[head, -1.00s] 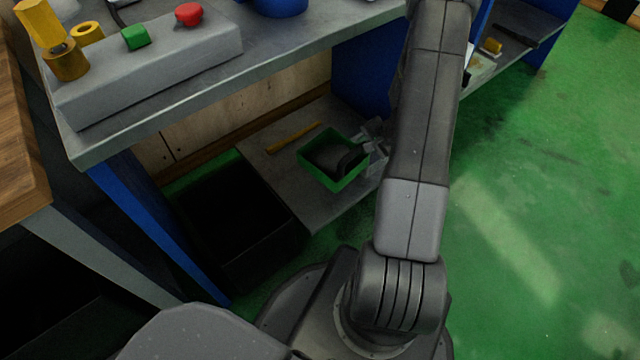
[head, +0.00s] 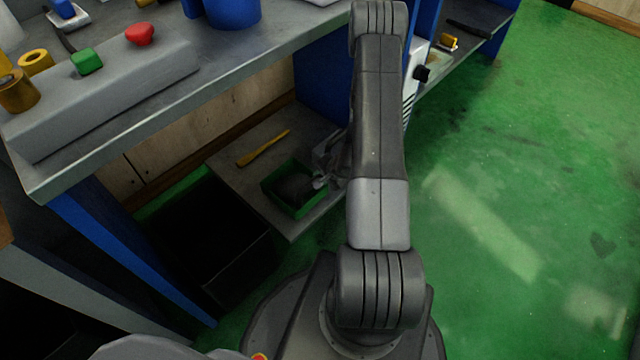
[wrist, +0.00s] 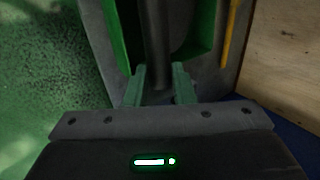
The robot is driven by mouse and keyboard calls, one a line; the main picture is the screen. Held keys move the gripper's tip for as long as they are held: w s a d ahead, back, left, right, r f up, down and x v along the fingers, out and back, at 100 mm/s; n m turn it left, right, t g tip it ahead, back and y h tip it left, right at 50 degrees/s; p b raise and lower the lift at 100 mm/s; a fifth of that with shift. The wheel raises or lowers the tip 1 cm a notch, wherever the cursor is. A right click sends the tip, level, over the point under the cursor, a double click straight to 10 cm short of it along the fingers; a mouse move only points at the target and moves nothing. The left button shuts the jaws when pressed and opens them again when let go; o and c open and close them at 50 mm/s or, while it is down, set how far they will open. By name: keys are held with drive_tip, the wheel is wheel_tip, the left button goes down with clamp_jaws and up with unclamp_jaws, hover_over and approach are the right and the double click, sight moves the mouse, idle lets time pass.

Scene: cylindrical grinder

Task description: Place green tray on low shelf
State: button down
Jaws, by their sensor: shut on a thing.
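The green tray (head: 289,207) is an open box with a dark inside. In the head view it is over the front right part of the low grey shelf (head: 236,172) under the bench. It looks level and low; I cannot tell whether its bottom touches the shelf. My gripper (head: 320,181) is at the tray's right side, shut on it, partly hidden behind my arm. In the wrist view the fingers (wrist: 160,88) meet the tray's near end, with a dark bar between them. The tray's green walls (wrist: 206,25) run away on both sides.
A yellow tool (head: 262,148) lies on the shelf behind the tray. A black bin (head: 205,245) stands on the floor left of the shelf. The bench top (head: 265,62) overhangs the shelf. Green floor at the right is clear.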

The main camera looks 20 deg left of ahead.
drive_tip(key=shift+f+b, duration=0.3)
drive_tip(key=shift+f, duration=1.25)
drive_tip(key=c, duration=1.2)
unclamp_jaws()
drive_tip(key=p+v, duration=0.2)
drive_tip(key=v, duration=1)
drive_tip(key=shift+d, duration=0.1)
